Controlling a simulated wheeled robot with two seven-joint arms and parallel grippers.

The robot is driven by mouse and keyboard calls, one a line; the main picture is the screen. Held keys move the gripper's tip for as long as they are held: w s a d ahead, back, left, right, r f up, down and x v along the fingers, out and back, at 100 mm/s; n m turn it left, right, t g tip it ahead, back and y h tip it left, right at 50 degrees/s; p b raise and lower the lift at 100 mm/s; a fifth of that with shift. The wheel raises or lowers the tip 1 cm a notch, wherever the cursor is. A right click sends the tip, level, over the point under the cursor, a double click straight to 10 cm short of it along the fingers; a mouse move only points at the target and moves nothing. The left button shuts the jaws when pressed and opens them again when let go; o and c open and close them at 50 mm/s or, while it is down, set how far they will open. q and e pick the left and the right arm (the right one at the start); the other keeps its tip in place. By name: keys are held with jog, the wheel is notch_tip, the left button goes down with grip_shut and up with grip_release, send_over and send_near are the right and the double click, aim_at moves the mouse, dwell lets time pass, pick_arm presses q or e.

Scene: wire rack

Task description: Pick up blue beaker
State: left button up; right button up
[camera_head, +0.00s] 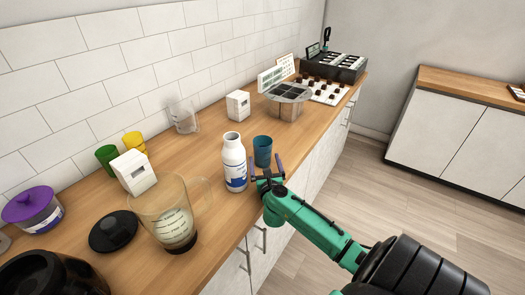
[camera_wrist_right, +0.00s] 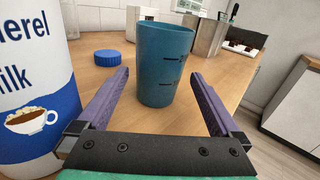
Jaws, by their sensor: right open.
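The blue beaker (camera_head: 262,151) stands upright on the wooden counter, just right of a white milk bottle. In the right wrist view the blue beaker (camera_wrist_right: 163,62) is upright, with dark level marks on its side. My right gripper (camera_head: 266,165) is open, close in front of the beaker. In the right wrist view its two purple fingers (camera_wrist_right: 160,90) point forward, one to each side of the beaker's lower part, with gaps visible. Nothing is held. My left gripper is not in view.
The milk bottle (camera_head: 234,164) is close on the left, near the left finger. A blue cap (camera_wrist_right: 106,57) lies behind. A glass jug (camera_head: 172,222), white box (camera_head: 133,172), green cup (camera_head: 107,158) and yellow cup (camera_head: 134,142) stand further left. The counter (camera_head: 205,160) has free room behind the bottle.

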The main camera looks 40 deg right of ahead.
aim_at(264, 156)
jog(key=x, duration=0.3)
jog(key=shift+w+r, duration=0.1)
jog(key=shift+r, duration=0.15)
jog(key=shift+w+d, duration=0.2)
jog(key=shift+w, duration=0.1)
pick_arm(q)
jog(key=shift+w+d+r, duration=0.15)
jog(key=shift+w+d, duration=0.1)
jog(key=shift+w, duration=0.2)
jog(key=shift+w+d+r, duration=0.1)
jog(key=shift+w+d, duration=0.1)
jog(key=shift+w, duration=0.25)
pick_arm(e)
jog(key=shift+f, duration=0.1)
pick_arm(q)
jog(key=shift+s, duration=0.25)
pick_arm(e)
jog(key=c, duration=1.3)
jog(key=shift+r+p, duration=0.3)
jog(key=shift+r, duration=0.35)
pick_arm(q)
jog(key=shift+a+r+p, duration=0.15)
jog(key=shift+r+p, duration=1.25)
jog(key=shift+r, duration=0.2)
pick_arm(e)
jog(key=shift+r, duration=9.45)
